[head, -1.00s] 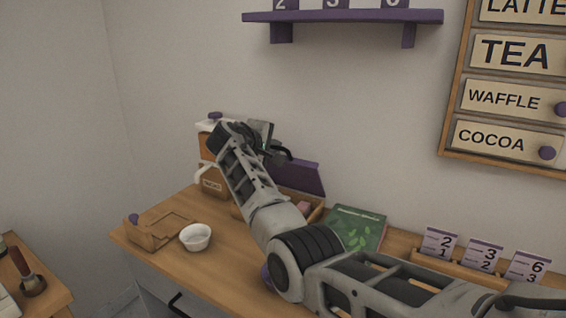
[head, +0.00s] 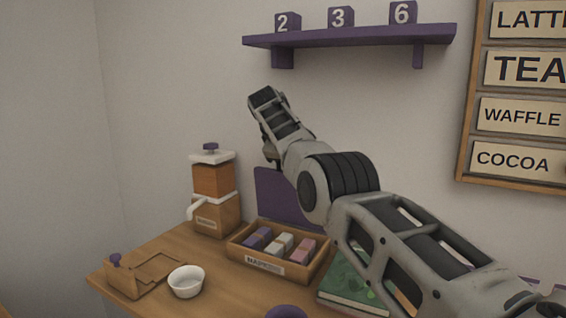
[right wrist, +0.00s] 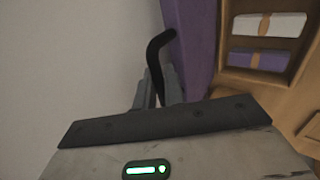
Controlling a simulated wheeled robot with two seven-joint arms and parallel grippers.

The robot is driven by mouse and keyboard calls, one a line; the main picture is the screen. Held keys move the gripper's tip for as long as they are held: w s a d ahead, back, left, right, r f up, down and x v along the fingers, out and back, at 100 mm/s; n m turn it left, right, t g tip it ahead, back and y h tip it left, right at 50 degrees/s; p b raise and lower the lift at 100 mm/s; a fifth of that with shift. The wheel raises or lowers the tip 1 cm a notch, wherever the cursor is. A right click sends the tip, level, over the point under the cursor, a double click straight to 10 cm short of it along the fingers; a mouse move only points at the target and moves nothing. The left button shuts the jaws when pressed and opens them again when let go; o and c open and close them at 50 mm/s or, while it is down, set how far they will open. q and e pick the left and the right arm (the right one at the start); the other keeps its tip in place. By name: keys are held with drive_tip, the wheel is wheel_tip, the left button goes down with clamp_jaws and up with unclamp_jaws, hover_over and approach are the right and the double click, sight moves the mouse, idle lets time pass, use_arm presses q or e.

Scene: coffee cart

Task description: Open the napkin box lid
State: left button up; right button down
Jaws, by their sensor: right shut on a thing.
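The napkin box (head: 265,264) is a wooden tray-like box on the counter, with a label on its front and wrapped napkins in its compartments. Its purple lid (head: 282,200) stands raised, about upright, at the back of the box. It also shows in the right wrist view (right wrist: 188,45). My right gripper (right wrist: 156,92) is shut on the black curved lid handle (right wrist: 157,55), beside the lid. In the head view my right arm hides part of the lid and most of the gripper. My left gripper is not in view.
A wooden dispenser (head: 213,180) stands left of the box. A white bowl (head: 186,282) and a wooden holder (head: 124,275) are in front at the left. A green book (head: 345,288) lies right of the box. A purple shelf (head: 350,36) is on the wall above.

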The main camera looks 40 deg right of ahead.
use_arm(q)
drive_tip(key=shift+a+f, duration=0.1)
use_arm(e)
drive_tip(key=shift+w+d, duration=0.1)
idle(0.4)
drive_tip(key=c, duration=1.6)
unclamp_jaws()
drive_tip(key=shift+a+r+b, duration=0.3)
drive_tip(key=shift+a+b, duration=0.05)
drive_tip(key=shift+b, duration=0.45)
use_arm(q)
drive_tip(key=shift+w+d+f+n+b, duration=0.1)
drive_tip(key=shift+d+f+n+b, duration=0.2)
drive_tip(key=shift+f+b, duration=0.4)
use_arm(e)
drive_tip(key=v, duration=1.5)
drive_tip(key=shift+d+r, duration=0.15)
drive_tip(key=shift+r, duration=0.05)
